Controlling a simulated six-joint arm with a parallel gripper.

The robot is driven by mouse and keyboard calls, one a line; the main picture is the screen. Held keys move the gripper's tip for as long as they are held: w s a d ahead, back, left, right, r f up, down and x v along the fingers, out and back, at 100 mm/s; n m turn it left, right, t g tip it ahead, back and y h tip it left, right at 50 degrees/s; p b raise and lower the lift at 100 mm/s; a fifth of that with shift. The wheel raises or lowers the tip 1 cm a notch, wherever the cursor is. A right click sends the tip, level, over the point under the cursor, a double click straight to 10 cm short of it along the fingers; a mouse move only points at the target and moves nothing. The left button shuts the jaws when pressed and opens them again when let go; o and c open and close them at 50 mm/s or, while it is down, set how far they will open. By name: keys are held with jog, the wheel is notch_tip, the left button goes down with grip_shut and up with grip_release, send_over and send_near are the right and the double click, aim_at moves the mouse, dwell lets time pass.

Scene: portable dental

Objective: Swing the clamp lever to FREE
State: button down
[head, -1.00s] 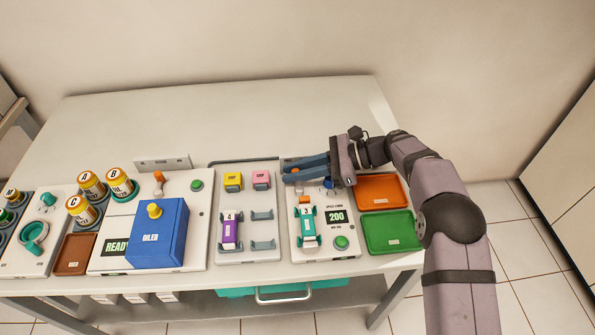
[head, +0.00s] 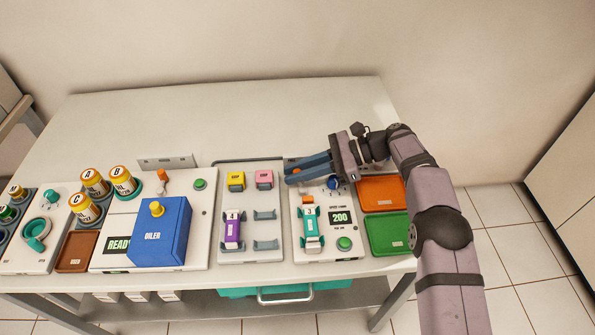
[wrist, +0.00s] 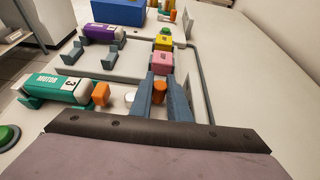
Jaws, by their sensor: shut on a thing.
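My gripper (head: 290,173) is shut on an upright orange knob, which I take to be the clamp lever's grip (wrist: 159,86). In the wrist view the knob stands between the two blue-grey fingers. In the head view only a bit of its orange shows by the fingertips. It is at the back left of the white station (head: 326,249) with the "200" display. A teal handpiece marked 3 (head: 311,230) lies in the station's cradle, an orange block (wrist: 101,94) at its end. The lever's arm and any FREE marking are hidden or too small to read.
A blue knob (head: 333,184) is close under my gripper. Yellow (head: 236,181) and pink (head: 264,179) blocks stand on the tray to the left. Orange (head: 381,193) and green (head: 389,234) trays lie to the right. The table behind is clear.

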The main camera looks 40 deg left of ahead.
jog(key=c, duration=1.9)
grip_release()
jog(key=shift+c, duration=0.2)
jog(key=b+v, duration=0.1)
jog(key=v, duration=0.4)
jog(key=shift+v, duration=1.15)
jog(key=shift+r, duration=0.1)
